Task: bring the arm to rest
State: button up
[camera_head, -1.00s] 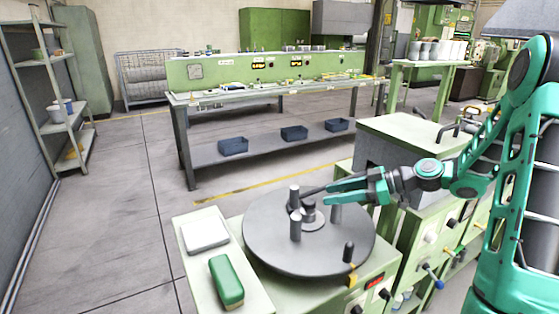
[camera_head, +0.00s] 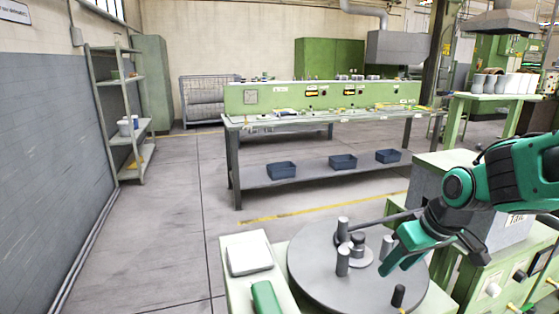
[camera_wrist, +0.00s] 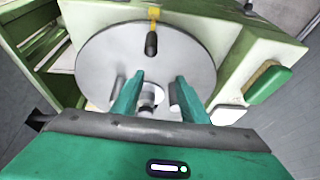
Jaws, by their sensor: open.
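My gripper (camera_head: 397,257) is green and hangs at the end of my arm over the right part of a round grey turntable (camera_head: 318,268), pointing down and to the left. In the wrist view my gripper (camera_wrist: 158,84) shows two green fingers spread apart with nothing held between them. Beyond the fingers lie the turntable (camera_wrist: 105,60) with its central hub (camera_wrist: 148,97) and a dark knob (camera_wrist: 151,44) near its rim. Short grey posts (camera_head: 342,261) stand on the turntable. The exact gap between the fingers and the turntable cannot be told.
A white box (camera_head: 249,257) and a green block (camera_head: 267,300) lie on the ledge left of the turntable. A long workbench (camera_head: 325,118) with blue bins (camera_head: 282,171) is farther back. The floor at left is clear.

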jog(key=s+d+m+g+h, duration=0.1)
jog(key=s+d+m, duration=0.4)
jog(key=s, duration=0.5)
jog(key=s+d+m+g, duration=0.3)
jog(key=s+d+m, duration=0.1)
jog(key=s+d, duration=0.5)
jog(key=s, duration=0.2)
jog(key=shift+s+r+m+h, duration=0.25)
jog(key=shift+s+m+h, duration=0.05)
jog(key=shift+m+h, duration=0.1)
jog(key=shift+w+f, duration=0.25)
jog(key=shift+w, duration=0.4)
jog(key=shift+c, duration=0.2)
